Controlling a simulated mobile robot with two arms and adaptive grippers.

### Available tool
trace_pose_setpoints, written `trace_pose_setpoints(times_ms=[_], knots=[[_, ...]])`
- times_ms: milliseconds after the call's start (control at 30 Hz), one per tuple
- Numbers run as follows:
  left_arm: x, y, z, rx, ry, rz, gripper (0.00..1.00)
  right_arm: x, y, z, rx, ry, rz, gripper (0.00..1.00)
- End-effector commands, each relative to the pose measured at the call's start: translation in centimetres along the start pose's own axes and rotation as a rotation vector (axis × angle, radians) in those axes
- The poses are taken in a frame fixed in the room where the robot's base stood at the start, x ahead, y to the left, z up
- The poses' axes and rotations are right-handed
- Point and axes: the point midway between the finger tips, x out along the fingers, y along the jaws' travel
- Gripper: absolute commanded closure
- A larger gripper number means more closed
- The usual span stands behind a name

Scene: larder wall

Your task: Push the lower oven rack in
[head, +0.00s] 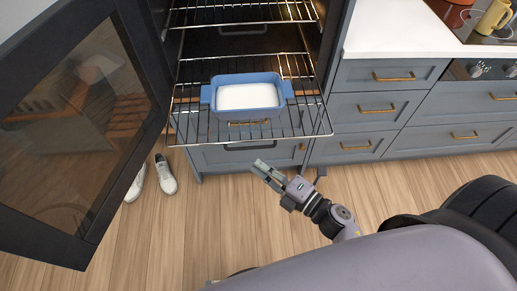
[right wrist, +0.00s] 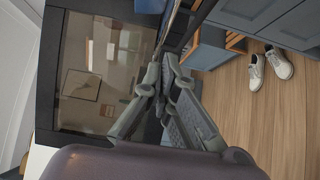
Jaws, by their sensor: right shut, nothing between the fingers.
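The lower oven rack (head: 190,124) is slid well out of the oven in the head view. A blue baking dish (head: 206,94) with a white inside sits on it. The upper rack (head: 200,17) shows above it, inside the oven. The oven door (head: 40,240) stands wide open at the left. My right gripper (head: 262,167) is shut and empty, in front of and below the rack's front edge, apart from it. In the right wrist view my gripper's fingers (right wrist: 166,65) point toward the open door. My left gripper is not in view.
White shoes (head: 166,174) stand on the wooden floor below the door; they also show in the right wrist view (right wrist: 268,68). Blue drawers (head: 378,103) and a white counter (head: 400,30) are at the right. A yellow mug (head: 494,17) stands on the hob.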

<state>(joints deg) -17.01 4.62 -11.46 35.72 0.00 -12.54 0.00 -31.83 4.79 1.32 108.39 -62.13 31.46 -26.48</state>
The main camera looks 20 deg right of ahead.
Motion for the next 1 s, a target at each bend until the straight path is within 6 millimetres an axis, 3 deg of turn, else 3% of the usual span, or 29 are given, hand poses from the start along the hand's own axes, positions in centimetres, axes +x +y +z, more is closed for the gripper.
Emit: trace_pose_setpoints(times_ms=[100, 300, 1000], knots=[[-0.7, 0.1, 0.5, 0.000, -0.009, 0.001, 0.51, 2.0, 0.2, 0.8, -0.002, -0.001, 0.001, 1.00], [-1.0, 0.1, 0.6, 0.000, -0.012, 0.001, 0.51, 3.5, 0.0, 2.4, 0.000, 0.000, 0.000, 1.00], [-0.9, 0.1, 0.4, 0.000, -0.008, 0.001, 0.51, 4.8, 0.0, 3.8, -0.001, 0.000, 0.000, 1.00]])
